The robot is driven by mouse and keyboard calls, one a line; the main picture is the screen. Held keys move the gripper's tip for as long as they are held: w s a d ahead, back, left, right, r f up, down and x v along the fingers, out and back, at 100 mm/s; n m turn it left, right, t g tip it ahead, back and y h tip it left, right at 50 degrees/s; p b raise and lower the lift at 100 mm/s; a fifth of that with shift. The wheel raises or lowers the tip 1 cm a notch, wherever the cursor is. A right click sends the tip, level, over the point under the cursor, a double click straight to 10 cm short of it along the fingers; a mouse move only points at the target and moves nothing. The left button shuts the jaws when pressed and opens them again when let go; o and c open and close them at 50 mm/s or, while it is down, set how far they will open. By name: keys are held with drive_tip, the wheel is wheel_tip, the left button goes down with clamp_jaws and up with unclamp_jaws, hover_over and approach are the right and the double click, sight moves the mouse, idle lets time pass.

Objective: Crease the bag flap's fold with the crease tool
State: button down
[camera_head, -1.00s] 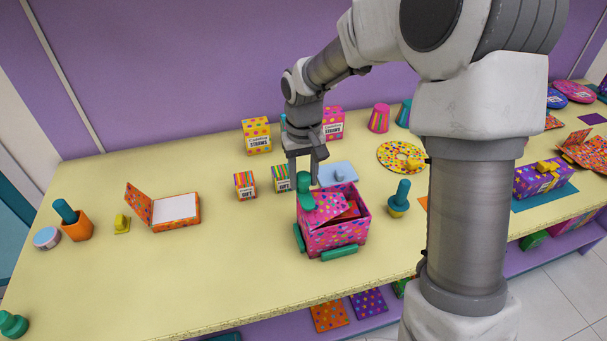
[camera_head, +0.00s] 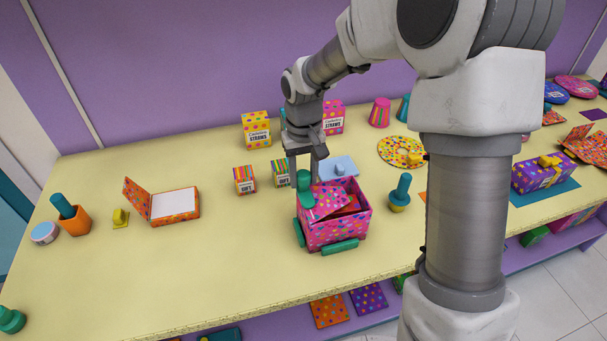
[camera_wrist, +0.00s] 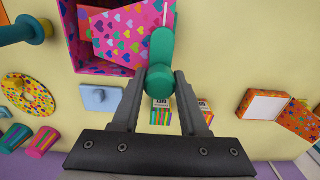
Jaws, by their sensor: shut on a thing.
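The pink patterned bag (camera_head: 335,233) stands open-topped on the table with teal blocks at its base. Its flap (camera_head: 327,203) slopes over the opening from the left side; it shows with hearts in the wrist view (camera_wrist: 120,35). My gripper (camera_head: 306,172) is above the bag's left edge, shut on the teal crease tool (camera_head: 305,191). In the wrist view the tool (camera_wrist: 160,50) reaches from between the fingers to the flap's edge. It overlaps the fold side of the flap; I cannot tell whether it touches.
A teal-handled stamp-like tool (camera_head: 400,195) stands close on the right.

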drive_tip(key=shift+r, duration=0.1)
drive_tip(key=shift+r+p, duration=1.85)
drive_tip(key=shift+r, duration=0.6)
